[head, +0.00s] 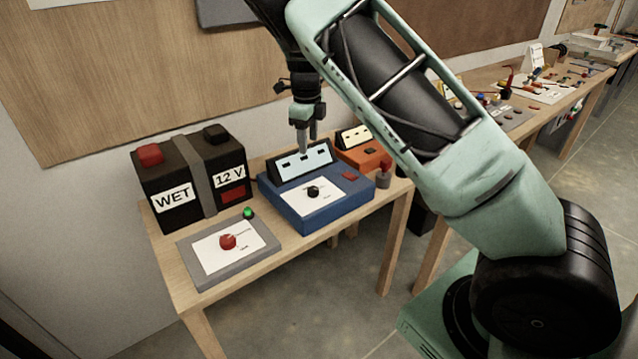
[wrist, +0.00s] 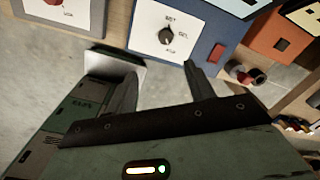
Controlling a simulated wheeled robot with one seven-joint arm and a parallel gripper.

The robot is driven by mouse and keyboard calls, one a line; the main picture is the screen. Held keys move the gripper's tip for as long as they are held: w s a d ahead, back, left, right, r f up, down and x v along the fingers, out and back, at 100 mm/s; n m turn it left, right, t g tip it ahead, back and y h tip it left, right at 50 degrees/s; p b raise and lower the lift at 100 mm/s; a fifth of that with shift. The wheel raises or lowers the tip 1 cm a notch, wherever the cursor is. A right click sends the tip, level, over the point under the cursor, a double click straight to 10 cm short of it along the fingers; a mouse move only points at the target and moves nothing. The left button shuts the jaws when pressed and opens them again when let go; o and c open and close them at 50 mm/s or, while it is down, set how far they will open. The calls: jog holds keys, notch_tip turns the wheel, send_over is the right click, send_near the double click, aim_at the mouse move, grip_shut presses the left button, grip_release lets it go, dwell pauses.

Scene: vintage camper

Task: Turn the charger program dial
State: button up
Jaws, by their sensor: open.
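The charger is a blue box (head: 330,209) on a small wooden table, with a light sloped display at its back. Its black program dial (head: 313,191) sits on a white label on the top face. The dial also shows in the wrist view (wrist: 166,36), with its pointer towards the upper part of the label. My gripper (head: 307,148) points down above the charger's back, near the display, apart from the dial. In the wrist view my gripper (wrist: 160,78) has its two fingers spread with nothing between them.
A black battery (head: 180,185) marked WET and 12 V stands at the left. A grey panel (head: 205,275) with a red knob (head: 228,241) and a green light (head: 248,212) lies in front of it. An orange box (head: 362,155) stands behind the charger, beside a small grey-and-red part (head: 384,178).

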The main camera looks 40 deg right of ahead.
jog(key=p, duration=0.4)
send_near(313, 189)
jog(key=shift+m, duration=0.3)
notch_tip(313, 189, down, 9)
jog(key=shift+w+d+r, duration=0.1)
jog(key=shift+w+d, duration=0.05)
jog(key=c, duration=1)
